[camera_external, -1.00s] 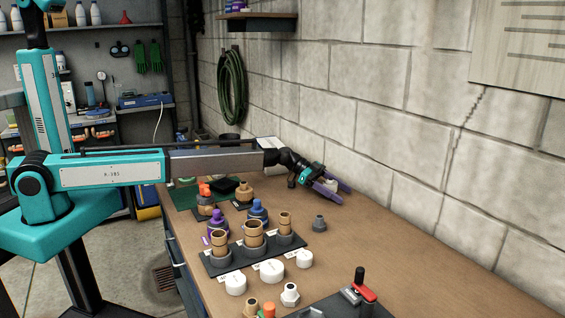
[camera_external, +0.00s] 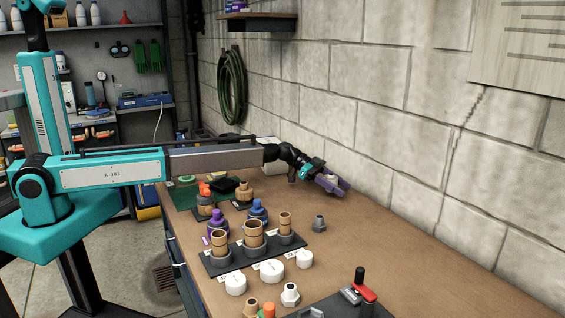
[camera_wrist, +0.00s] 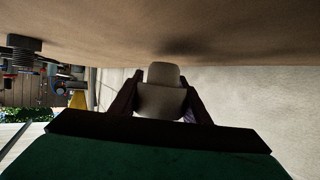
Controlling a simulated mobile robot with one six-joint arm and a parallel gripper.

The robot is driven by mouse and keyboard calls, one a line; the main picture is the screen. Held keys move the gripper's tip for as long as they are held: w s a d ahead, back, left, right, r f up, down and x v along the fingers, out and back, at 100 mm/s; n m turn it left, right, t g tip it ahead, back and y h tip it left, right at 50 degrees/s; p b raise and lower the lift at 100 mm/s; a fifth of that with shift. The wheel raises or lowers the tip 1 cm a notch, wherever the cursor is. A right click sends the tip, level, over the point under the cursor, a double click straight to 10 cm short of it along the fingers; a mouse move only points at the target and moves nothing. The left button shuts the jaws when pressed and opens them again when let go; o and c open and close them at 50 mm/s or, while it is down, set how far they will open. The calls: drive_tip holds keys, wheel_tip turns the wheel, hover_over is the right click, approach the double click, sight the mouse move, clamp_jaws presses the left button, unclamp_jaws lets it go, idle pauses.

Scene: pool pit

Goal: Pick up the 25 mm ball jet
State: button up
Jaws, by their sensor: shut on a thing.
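My gripper (camera_external: 335,184) is at the far part of the bench, close to the block wall, with its purple fingers pointing right and slightly down. In the wrist view the dark fingers (camera_wrist: 161,88) are shut on a pale beige piece with a rounded end, the ball jet (camera_wrist: 163,74). It sits between the two fingers and sticks out past their tips. Its 25 mm size cannot be read. In the outside view the fingers mostly hide it. Whether it touches the bench is hard to tell.
A grey fitting (camera_external: 319,223) stands alone on the wooden bench (camera_external: 390,245). A black rack (camera_external: 218,265) with brass and coloured fittings is nearer, with white caps (camera_external: 272,270) before it. A red-handled tool (camera_external: 362,287) lies at the front right. The wall is close behind the gripper.

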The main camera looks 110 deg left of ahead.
drive_tip(key=shift+r, duration=0.45)
drive_tip(key=shift+s+d+r+b, duration=0.1)
drive_tip(key=shift+s+r+b, duration=0.05)
drive_tip(key=shift+r+b, duration=0.15)
drive_tip(key=s+d+b, duration=0.1)
drive_tip(key=s+d, duration=0.1)
drive_tip(key=s, duration=0.2)
drive_tip(key=s+d+r+b, duration=0.1)
drive_tip(key=s+d, duration=0.2)
drive_tip(key=s, duration=0.2)
drive_tip(key=s+d+b, duration=0.1)
drive_tip(key=s+d, duration=0.1)
drive_tip(key=s, duration=0.2)
drive_tip(key=shift+s+d+r+b, duration=0.25)
drive_tip(key=shift+s+d+b, duration=0.05)
drive_tip(key=shift+s+b, duration=0.1)
